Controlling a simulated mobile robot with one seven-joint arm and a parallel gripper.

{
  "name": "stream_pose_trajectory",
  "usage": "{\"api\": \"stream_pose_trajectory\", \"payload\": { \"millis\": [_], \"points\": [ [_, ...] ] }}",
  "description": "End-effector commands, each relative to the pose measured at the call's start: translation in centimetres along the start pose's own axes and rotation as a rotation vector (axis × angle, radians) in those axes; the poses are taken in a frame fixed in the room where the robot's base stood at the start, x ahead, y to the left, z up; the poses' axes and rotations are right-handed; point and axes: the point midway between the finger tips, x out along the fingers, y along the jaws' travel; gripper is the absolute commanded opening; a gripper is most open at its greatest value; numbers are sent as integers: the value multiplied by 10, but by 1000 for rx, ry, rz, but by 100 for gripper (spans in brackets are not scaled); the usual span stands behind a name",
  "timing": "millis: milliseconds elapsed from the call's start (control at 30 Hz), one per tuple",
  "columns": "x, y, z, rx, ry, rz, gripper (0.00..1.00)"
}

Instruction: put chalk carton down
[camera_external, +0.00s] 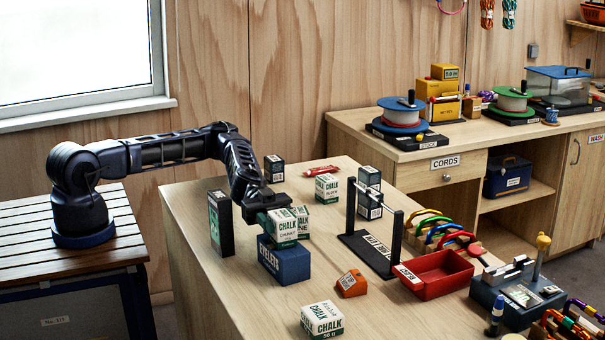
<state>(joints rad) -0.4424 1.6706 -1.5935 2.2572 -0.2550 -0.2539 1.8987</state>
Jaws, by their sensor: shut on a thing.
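My gripper (264,207) is shut on a white and green chalk carton (284,230), pointing down. The held carton is upright, just above or on the blue EYELETS box (286,263); I cannot tell whether they touch. Another chalk carton (303,222) shows partly behind it. One more chalk carton (327,188) stands farther back, and another chalk carton (322,320) lies at the front of the table. The fingertips are partly hidden by the carton.
A black upright box (221,223) stands left of my gripper. A black stand (370,252) with two posts, an orange block (351,283) and a red tray (434,275) are to the right. Bare wooden table (225,290) shows at the front left.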

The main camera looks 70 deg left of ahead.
Motion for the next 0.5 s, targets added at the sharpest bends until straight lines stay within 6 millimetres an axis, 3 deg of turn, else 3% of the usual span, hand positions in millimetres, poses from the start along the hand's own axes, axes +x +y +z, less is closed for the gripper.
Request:
{"api": "stream_pose_trajectory", "payload": {
  "millis": [167,200,300,500],
  "points": [
    [0,0,2,1,0,0,18],
    [0,0,3,1,0,0,47],
    [0,0,2,1,0,0,65],
    [0,0,2,0,0,0,65]
  ]
}}
